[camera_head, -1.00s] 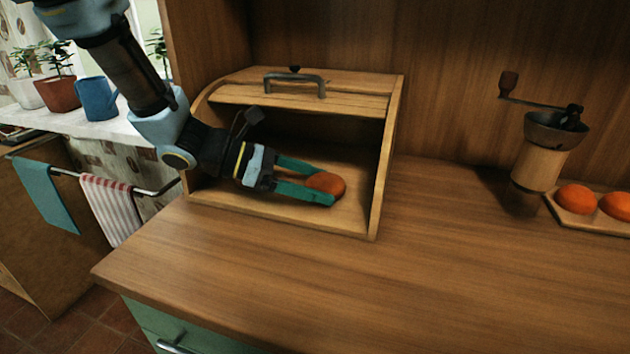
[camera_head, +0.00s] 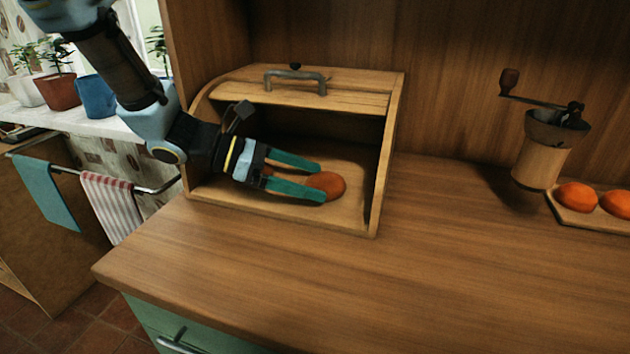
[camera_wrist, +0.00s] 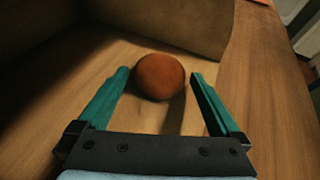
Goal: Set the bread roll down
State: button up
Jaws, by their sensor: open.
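An orange-brown bread roll (camera_head: 327,184) rests on the floor of the open wooden bread box (camera_head: 378,170). In the wrist view the roll (camera_wrist: 160,76) lies just ahead of and between the fingertips, with a gap at the right finger; the left tip is close to it. My gripper (camera_head: 321,183) has green fingers and is open, reaching into the box from the left. In the wrist view my gripper (camera_wrist: 160,75) holds nothing.
The bread box's slatted lid with its handle (camera_head: 296,76) is raised. The counter in front of the box is clear. Flowerpots (camera_head: 60,90) stand at the left window.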

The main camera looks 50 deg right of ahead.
jog(key=v, duration=0.6)
dwell(0.5)
